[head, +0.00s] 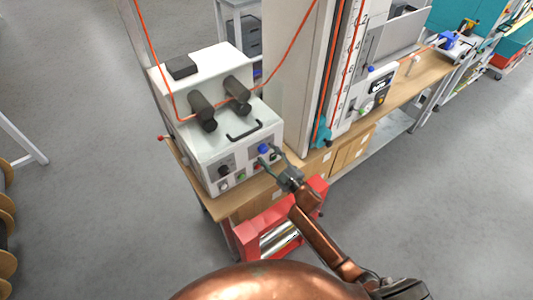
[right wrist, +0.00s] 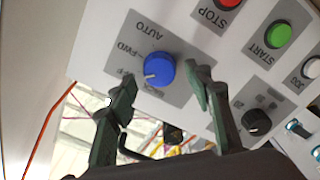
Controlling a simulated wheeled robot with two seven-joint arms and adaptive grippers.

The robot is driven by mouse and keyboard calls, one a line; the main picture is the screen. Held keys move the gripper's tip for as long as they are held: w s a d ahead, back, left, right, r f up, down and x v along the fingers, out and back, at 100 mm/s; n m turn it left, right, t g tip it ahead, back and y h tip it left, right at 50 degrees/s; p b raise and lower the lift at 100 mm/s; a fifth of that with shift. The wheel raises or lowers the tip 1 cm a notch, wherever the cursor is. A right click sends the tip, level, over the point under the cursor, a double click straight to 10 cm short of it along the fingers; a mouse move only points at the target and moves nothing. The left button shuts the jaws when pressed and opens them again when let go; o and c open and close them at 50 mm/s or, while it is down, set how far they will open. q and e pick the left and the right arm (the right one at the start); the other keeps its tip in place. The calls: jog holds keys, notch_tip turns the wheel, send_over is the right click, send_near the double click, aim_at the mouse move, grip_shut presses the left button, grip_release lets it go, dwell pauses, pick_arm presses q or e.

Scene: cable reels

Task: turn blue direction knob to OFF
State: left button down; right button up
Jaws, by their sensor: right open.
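The blue direction knob (head: 263,149) is on the front panel of a white machine (head: 222,137). In the right wrist view the blue knob (right wrist: 157,70) has a pale pointer mark on its lower left side, and labels reading AUTO and FWD show beside it; other labels are partly hidden. My right gripper (head: 276,160) is open at the panel. In the right wrist view its two fingers (right wrist: 158,88) stand on either side of the knob, with visible gaps, not clearly touching it. My left gripper is not in view.
A black knob (right wrist: 256,122), a green START button (right wrist: 279,34) and a red STOP button (right wrist: 228,2) are near the blue knob. A red frame (head: 247,243) stands below the bench (head: 232,203).

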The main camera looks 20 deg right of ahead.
jog(key=v, duration=1)
jog(key=shift+s, duration=0.3)
jog(key=shift+d, duration=0.25)
